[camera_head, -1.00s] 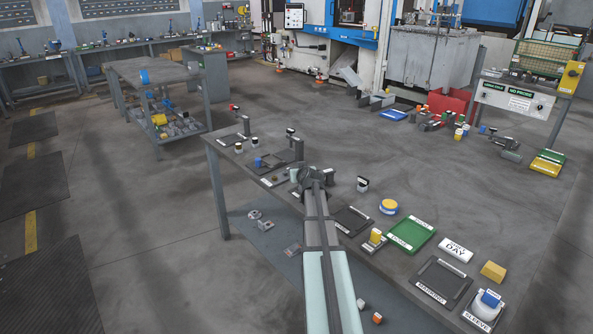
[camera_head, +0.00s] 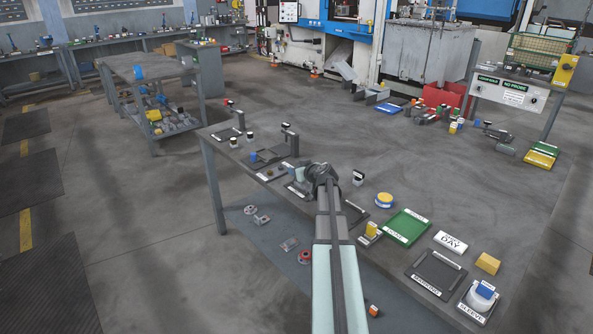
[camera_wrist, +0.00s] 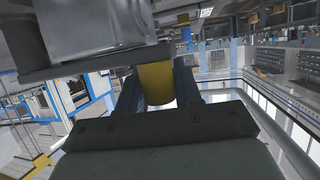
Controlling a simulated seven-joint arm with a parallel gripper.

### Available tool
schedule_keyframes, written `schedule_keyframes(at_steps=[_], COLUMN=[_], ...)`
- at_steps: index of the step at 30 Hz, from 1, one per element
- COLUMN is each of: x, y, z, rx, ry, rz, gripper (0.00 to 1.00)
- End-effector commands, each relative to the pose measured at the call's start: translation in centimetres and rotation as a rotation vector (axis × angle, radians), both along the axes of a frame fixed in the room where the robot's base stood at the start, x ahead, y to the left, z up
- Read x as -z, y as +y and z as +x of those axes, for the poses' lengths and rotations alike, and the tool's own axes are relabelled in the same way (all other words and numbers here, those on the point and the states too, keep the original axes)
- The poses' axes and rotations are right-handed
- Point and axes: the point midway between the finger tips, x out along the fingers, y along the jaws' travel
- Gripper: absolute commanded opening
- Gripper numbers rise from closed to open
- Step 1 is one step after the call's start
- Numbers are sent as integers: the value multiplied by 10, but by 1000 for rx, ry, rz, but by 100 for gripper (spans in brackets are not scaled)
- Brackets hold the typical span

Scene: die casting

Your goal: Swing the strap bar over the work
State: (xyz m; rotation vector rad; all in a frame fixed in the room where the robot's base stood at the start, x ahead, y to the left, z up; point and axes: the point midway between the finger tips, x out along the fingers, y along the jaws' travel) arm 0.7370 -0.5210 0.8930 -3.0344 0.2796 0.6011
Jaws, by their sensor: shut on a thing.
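My gripper (camera_head: 322,180) is low over the middle of the long bench, and my arm hides part of the work beneath it. In the wrist view my gripper (camera_wrist: 157,88) is shut on a yellow rounded piece (camera_wrist: 156,84) between its dark fingers. A large grey metal block (camera_wrist: 95,35) is close above and to the left of the fingers. A dark fixture (camera_head: 272,155) with an upright post (camera_head: 290,138) stands just behind and left of my gripper. I cannot tell which part is the strap bar.
Black-and-white pieces (camera_head: 358,177) stand near my gripper.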

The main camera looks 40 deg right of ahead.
Motion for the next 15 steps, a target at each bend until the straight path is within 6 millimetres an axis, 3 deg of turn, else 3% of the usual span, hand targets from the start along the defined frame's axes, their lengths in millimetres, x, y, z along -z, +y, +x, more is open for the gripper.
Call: schedule_keyframes(at_steps=[11,12,15], x=[2,2,2], y=[0,0,0], z=[-4,-4,-3], rx=[-2,-2,-2], ry=[6,6,5], rz=[-1,-1,-1], gripper=[0,36,46])
